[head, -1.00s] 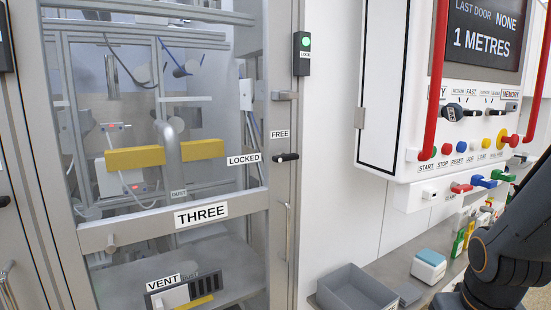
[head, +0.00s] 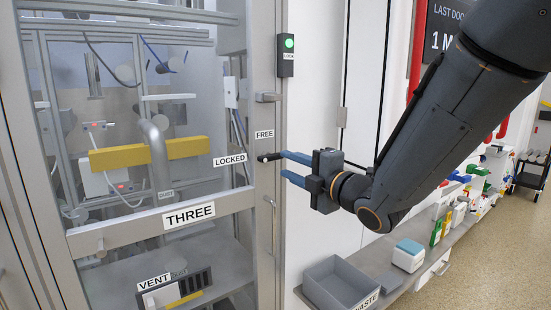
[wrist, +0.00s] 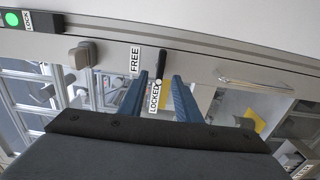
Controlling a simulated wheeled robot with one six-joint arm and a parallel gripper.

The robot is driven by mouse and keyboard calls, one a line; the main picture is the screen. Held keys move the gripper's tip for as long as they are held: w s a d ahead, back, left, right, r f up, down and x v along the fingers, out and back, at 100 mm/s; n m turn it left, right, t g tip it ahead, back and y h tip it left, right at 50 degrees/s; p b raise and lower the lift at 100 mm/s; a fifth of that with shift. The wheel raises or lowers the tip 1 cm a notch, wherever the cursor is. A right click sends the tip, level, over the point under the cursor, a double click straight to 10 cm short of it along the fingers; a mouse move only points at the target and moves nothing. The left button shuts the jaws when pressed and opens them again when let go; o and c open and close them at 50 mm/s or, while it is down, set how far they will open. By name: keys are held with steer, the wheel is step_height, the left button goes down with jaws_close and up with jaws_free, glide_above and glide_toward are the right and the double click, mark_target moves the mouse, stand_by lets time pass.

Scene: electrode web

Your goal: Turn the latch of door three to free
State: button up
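The latch of door three is a small black lever (head: 268,157) on the grey door frame. It lies roughly level, pointing left to the LOCKED label (head: 230,160); the FREE label (head: 264,134) is above it. In the wrist view the latch (wrist: 162,67) shows just ahead of the fingertips, in line with the gap between them. My gripper (head: 284,165) has two blue fingers, which are apart and empty. The fingers also show in the wrist view (wrist: 160,84). Whether either finger touches the latch I cannot tell.
Door three carries a THREE sign (head: 189,215) and a long vertical handle (head: 271,228). A lock box (head: 286,55) with a green light is above the latch. A grey bin (head: 342,284) stands on the shelf at lower right.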

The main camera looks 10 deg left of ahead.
mark_target(273, 159)
steer(key=p+x, duration=0.2)
steer(key=x, duration=0.4)
steer(key=shift+w+a, duration=0.15)
steer(key=shift+w, duration=0.05)
jaws_close()
